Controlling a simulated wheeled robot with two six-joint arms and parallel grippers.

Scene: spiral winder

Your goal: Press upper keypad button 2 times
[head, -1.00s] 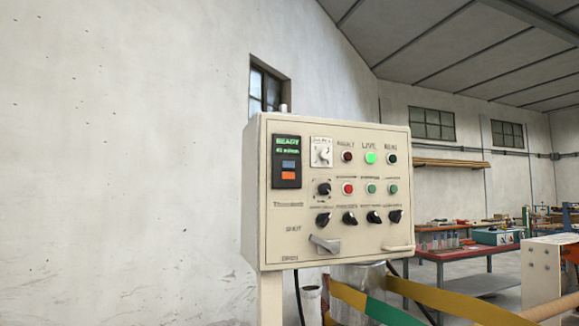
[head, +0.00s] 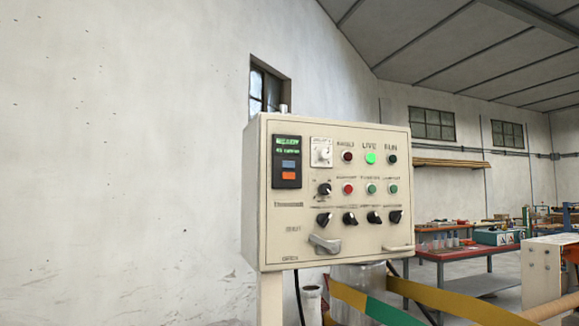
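A cream control box (head: 330,215) stands on a post in the middle of the head view. At its upper left is a dark keypad panel (head: 287,150) with a lit green display. Below the display sit two keys, a blue upper button (head: 288,165) and an orange lower button (head: 288,176). Both keys are fully visible and nothing touches them. The display text is too blurred to read surely. Neither of my grippers is in the head view.
The box also carries a lit green lamp (head: 370,158), several knobs and buttons, and a grey lever handle (head: 325,244) low on its face. A red-topped workbench (head: 455,253) stands at the right behind it. Yellow and green strips (head: 450,299) cross below. The space left of the box is clear.

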